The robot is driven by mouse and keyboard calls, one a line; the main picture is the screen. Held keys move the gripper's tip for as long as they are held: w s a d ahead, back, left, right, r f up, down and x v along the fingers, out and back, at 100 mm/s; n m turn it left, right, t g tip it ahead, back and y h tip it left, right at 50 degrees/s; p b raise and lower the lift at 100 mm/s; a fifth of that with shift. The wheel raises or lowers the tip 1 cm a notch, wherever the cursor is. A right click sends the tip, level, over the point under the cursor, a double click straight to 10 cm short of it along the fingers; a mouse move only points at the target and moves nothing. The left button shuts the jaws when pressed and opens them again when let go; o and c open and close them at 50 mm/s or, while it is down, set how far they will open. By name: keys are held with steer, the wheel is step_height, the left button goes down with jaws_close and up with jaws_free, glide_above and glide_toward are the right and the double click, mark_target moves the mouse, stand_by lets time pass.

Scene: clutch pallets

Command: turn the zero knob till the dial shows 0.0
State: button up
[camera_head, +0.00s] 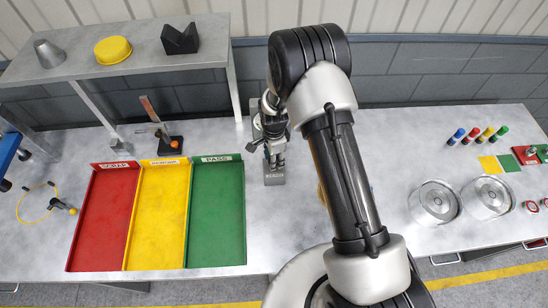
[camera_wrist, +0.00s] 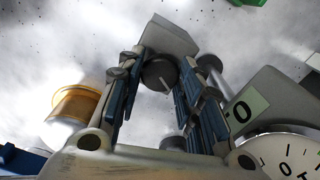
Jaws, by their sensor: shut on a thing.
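The zero knob (camera_wrist: 160,73) is a dark round knob with a pale line, in front of a grey block (camera_wrist: 168,36) in the wrist view. My gripper (camera_wrist: 158,80) has its blue-padded fingers on either side of the knob and is shut on it. A white dial (camera_wrist: 285,155) with black marks shows only in part at the lower right; its reading cannot be made out. In the head view my gripper (camera_head: 274,160) is over the grey gauge stand (camera_head: 274,180), hiding the knob and dial.
Red (camera_head: 104,215), yellow (camera_head: 158,215) and green (camera_head: 216,215) trays lie left of the stand. Two silver discs (camera_head: 434,203) (camera_head: 487,197) lie to the right.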

steer(key=shift+n+b, duration=0.3)
steer(key=n+b, duration=0.2)
steer(key=shift+f+n, duration=0.15)
steer(key=shift+n, duration=0.15)
steer(key=shift+n+b, duration=1.35)
steer(key=shift+n, duration=0.85)
steer(key=o, duration=1.1)
steer(key=shift+c, duration=0.2)
steer(key=shift+r, duration=0.2)
step_height(320, 180, up, 12)
steer(key=shift+s+f, duration=0.1)
